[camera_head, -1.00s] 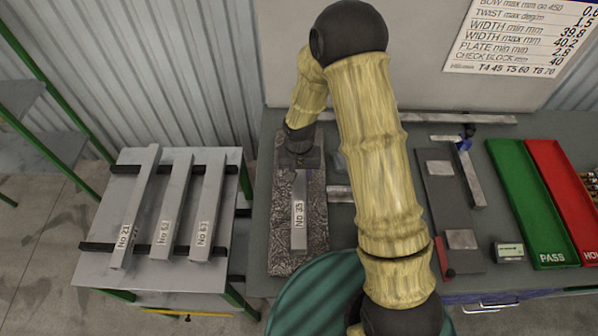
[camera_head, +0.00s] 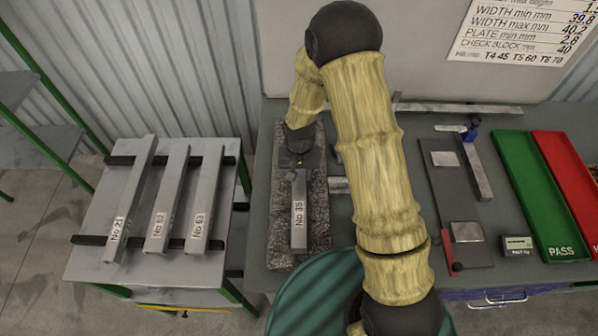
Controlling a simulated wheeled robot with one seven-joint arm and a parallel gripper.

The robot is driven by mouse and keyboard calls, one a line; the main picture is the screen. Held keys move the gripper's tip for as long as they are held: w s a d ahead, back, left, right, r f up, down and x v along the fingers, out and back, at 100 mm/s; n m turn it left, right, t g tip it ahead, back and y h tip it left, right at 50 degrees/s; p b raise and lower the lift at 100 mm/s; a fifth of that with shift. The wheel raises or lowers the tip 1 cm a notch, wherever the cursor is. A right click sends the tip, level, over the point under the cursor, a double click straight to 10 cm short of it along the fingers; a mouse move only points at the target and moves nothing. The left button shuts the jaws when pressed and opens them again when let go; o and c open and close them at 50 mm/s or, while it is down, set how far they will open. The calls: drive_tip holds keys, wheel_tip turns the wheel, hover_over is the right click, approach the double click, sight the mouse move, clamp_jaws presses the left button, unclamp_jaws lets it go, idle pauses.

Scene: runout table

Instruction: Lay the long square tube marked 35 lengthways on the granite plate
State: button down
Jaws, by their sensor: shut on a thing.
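The square tube marked No 35 (camera_head: 299,217) lies lengthways along the dark speckled granite plate (camera_head: 318,250), its label facing up. It looks to be on or very close to the plate's surface; I cannot tell whether it touches all along. My gripper (camera_head: 299,170) is over the tube's far part and shut on it. The wrist hides the jaws and the tube's far end.
On the rack table (camera_head: 90,262) at left lie tubes No 21 (camera_head: 133,200), No 52 (camera_head: 168,200) and No 63 (camera_head: 205,200) on dark bars. Right of my arm are a dark plate (camera_head: 440,185), a square (camera_head: 477,170), a small gauge (camera_head: 516,246), a green PASS tray (camera_head: 527,180) and a red tray (camera_head: 566,160).

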drive_tip(key=shift+f+b, duration=0.35)
idle(0.3)
drive_tip(key=c, duration=0.8)
unclamp_jaws()
drive_tip(key=shift+c, duration=0.2)
drive_tip(key=shift+r, duration=0.1)
drive_tip(key=shift+r, duration=0.6)
wheel_tip(320, 180, up, 16)
drive_tip(key=b, duration=0.3)
